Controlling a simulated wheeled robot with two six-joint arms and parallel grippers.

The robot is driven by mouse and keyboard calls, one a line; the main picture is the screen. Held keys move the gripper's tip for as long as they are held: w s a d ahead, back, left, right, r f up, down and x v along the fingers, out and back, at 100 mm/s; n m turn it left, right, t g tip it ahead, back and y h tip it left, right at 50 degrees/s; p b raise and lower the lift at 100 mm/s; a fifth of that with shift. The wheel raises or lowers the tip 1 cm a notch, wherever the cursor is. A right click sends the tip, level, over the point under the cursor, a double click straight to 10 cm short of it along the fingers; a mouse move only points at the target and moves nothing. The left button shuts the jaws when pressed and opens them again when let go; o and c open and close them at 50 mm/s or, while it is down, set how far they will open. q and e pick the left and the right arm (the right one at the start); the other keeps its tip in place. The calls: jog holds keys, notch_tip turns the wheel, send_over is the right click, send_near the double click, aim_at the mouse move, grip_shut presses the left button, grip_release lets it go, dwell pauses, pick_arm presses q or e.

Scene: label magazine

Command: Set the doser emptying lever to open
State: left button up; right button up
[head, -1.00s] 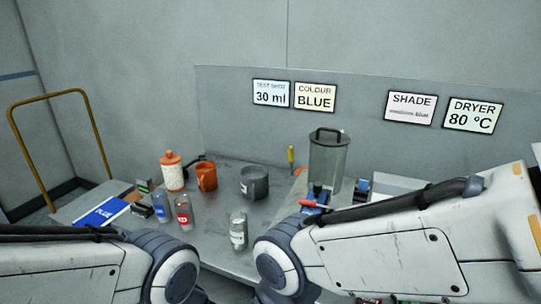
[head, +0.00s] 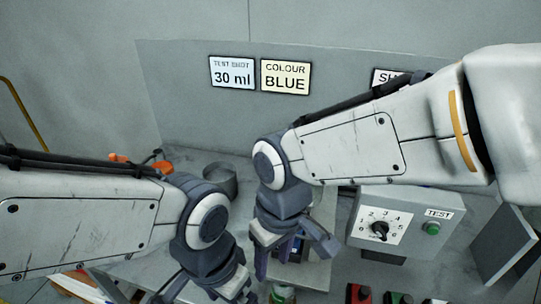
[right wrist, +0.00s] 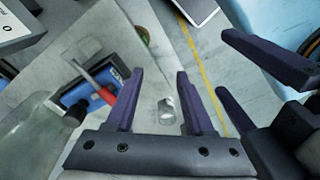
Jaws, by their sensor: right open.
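In the right wrist view, a lever with a red grip (right wrist: 104,94) slants across a blue body (right wrist: 78,92), left of my right gripper's fingers. It appears to be the doser lever; its setting cannot be read. My right gripper (right wrist: 158,74) is open and empty, its fingers apart from the lever. In the head view my right gripper (head: 292,256) points down over the bench and hides most of the doser. My left gripper (right wrist: 222,63) shows its two parted fingers at the right of the wrist view, empty.
A clear container (right wrist: 28,135) stands at the left in the wrist view. A small glass bottle (right wrist: 167,110) shows beyond my right fingers. A control box (head: 405,222) with dial and green button stands right of my right gripper. A grey pot (head: 219,181) is behind my left arm.

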jog(key=shift+h, duration=0.6)
jog(key=w+r+p, duration=0.3)
jog(key=w+p, duration=0.1)
jog(key=w, duration=0.4)
jog(key=w+a+r+p, duration=0.1)
jog(key=w+r+p, duration=0.2)
jog(key=w, duration=0.5)
jog(key=w+a+r+p, duration=0.1)
jog(key=w+r+p, duration=0.2)
jog(key=w, duration=0.6)
jog(key=shift+a+r+p, duration=0.15)
jog(key=shift+r+p, duration=0.15)
jog(key=shift+p, duration=0.5)
jog(key=shift+w+f, duration=0.2)
jog(key=shift+f, duration=0.05)
jog(key=f+p, duration=0.1)
jog(key=f, duration=0.2)
jog(key=f+p, duration=0.1)
jog(key=f, duration=0.2)
jog(key=f+p, duration=0.1)
jog(key=f, duration=0.3)
jog(key=shift+w+d+f, duration=0.1)
jog(key=shift+w+d, duration=0.05)
jog(key=shift+d, duration=0.1)
pick_arm(q)
notch_tip(320, 180, up, 17)
jog(key=shift+r, duration=0.1)
pick_arm(e)
grip_shut()
